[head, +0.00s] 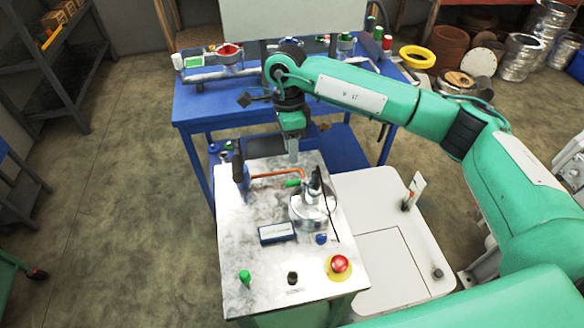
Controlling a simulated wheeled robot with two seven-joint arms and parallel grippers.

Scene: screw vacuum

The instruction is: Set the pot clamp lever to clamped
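A metal pot (310,214) stands on the light-topped table (234,253), right of its middle. A dark upright part rises at the pot's lid, and a small green handle (291,183) sits at the end of an orange tube beside it. I cannot tell for sure which part is the clamp lever or how it is set. My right gripper (293,155) points down above the far edge of the tabletop, behind the pot and apart from it. Its fingers overlap in this view, so their opening does not show. My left gripper is not in view.
The tabletop also holds a blue device (241,172), a display box (276,233), a green knob (245,277), a black knob (292,278) and a red emergency button (340,264). A blue workbench (205,108) with pipes and valves stands behind. A white platform (388,258) adjoins at right.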

